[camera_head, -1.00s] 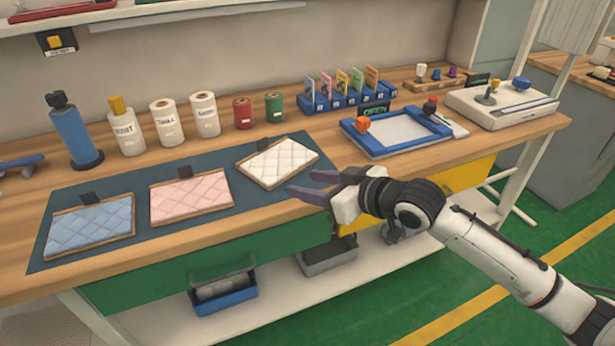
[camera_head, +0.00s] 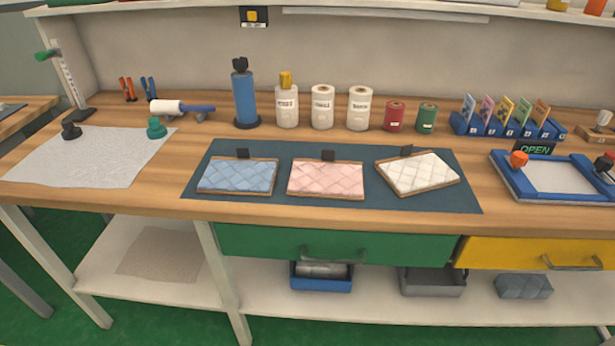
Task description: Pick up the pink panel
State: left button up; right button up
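The pink panel (camera_head: 327,179) is a quilted pad with a tan edge. It lies flat in the middle of a dark blue mat (camera_head: 350,205) on the wooden workbench, with a small black tab at its back edge. A blue quilted panel (camera_head: 238,176) lies to its left. A white quilted panel (camera_head: 417,173) lies to its right, turned slightly. Neither of my grippers shows in the head view now, and nothing covers the pink panel.
Bottles and spools, including a blue bottle (camera_head: 244,98), stand behind the mat. A white sheet (camera_head: 85,160) lies at left. A blue frame (camera_head: 556,192) and card rack (camera_head: 510,122) are at right. Green (camera_head: 335,241) and yellow (camera_head: 540,252) drawers sit below. The bench strip before the mat is clear.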

aim_at(328, 178)
jog(key=u, duration=2.2)
jog(key=i, duration=1.5)
jog(key=z, duration=2.95)
